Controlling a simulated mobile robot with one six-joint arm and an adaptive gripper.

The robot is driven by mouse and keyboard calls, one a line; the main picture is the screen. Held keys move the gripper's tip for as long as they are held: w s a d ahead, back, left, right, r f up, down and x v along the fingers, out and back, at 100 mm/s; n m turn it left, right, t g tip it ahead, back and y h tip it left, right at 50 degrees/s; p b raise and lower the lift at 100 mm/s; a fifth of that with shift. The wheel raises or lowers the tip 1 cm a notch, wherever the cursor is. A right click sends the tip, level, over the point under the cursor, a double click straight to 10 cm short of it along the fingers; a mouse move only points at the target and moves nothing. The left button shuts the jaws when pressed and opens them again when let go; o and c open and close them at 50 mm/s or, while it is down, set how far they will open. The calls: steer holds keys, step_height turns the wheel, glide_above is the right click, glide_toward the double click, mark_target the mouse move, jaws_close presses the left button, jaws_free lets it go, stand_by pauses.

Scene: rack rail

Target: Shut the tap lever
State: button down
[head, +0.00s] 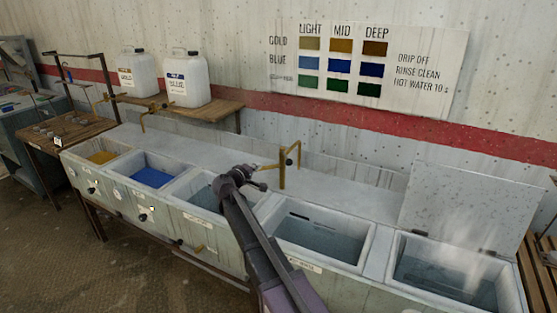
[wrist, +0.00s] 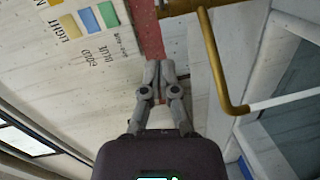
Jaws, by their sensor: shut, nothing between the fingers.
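The brass tap (head: 283,168) stands on the back ledge of the trough, with its spout over a basin. A small dark-ended part (head: 290,159) at its top looks like the lever. In the wrist view the brass pipe (wrist: 217,65) bends at its end, and a pale straight streak (wrist: 280,101) leaves it like running water. A dark-tipped piece (wrist: 164,11) shows at the top edge.
Another brass tap (head: 148,112) stands further left. Basins hold yellow, blue (head: 151,177) and greyish liquid. A raised lid (head: 455,207) stands behind the steaming right basin (head: 450,275). White jugs (head: 185,80) stand on a wooden shelf. A colour chart (head: 365,65) is on the wall.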

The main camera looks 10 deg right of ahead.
mark_target(286, 158)
steer(key=shift+w+f, duration=0.1)
steer(key=shift+w, duration=0.05)
steer(key=s+d+b+x, duration=0.2)
steer(key=x, duration=1)
steer(key=shift+d+f, duration=0.15)
steer(key=shift+f, duration=0.1)
steer(key=shift+w, duration=0.15)
stand_by(0.4)
